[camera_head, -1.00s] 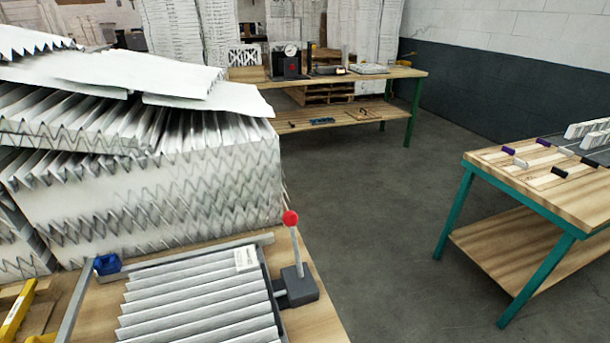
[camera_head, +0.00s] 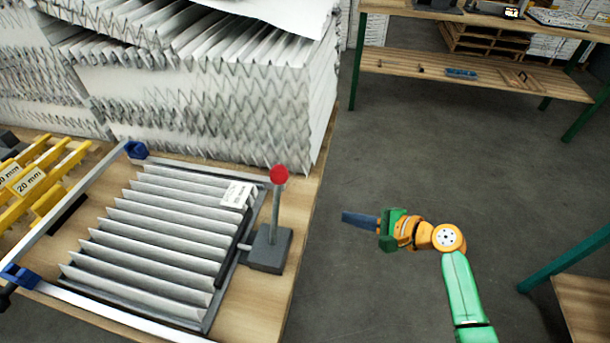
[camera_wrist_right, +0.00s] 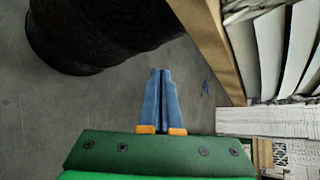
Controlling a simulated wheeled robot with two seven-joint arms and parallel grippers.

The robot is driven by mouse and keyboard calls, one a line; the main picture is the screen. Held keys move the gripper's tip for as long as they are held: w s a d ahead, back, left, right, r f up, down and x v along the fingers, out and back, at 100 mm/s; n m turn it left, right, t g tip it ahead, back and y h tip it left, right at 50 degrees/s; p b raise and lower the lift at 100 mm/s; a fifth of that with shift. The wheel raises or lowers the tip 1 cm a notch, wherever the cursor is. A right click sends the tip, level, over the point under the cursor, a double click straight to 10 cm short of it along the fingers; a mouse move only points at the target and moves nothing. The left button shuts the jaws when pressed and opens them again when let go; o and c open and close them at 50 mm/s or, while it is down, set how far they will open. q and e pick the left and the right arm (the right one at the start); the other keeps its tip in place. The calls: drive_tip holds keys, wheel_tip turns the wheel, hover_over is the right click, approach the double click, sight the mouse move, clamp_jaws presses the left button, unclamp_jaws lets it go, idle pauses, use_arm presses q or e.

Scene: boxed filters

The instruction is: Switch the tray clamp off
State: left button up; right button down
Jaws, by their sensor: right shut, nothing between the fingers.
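The tray clamp lever (camera_head: 276,212) has a red ball knob on a thin grey rod. It stands nearly upright on a dark grey block (camera_head: 270,250) at the right side of the tray. The tray (camera_head: 208,322) holds a white pleated filter (camera_head: 150,240) with a small label. My right gripper (camera_head: 345,218) is shut and empty, to the right of the lever and beyond the table's edge, apart from both. In the right wrist view its blue fingers (camera_wrist_right: 158,75) are together over the floor. My left gripper is not in view.
Tall stacks of pleated filters (camera_head: 220,100) stand behind the tray. Yellow 20 mm pieces (camera_head: 30,185) lie at the left. Blue corner pieces (camera_head: 136,150) sit on the frame rail. Open floor lies between this table (camera_head: 262,305) and the far bench (camera_head: 480,75).

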sight(276, 207)
drive_tip(key=s+a+r+n+y, duration=0.1)
drive_tip(key=a+r+y, duration=0.1)
drive_tip(key=r, duration=0.6)
drive_tip(key=s+a+r+g+y, duration=0.1)
drive_tip(key=s+r+y, duration=0.1)
drive_tip(key=r, duration=0.6)
drive_tip(key=shift+s+a+r+n+y+b, duration=0.3)
drive_tip(key=shift+a+r+n+y, duration=0.1)
drive_tip(key=shift+y, duration=0.5)
drive_tip(key=w+a+r+p, duration=0.1)
drive_tip(key=a+p, duration=0.4)
drive_tip(key=a, duration=0.4)
drive_tip(key=shift+w+r, duration=0.15)
drive_tip(key=shift+w, duration=0.05)
drive_tip(key=shift+a, duration=0.15)
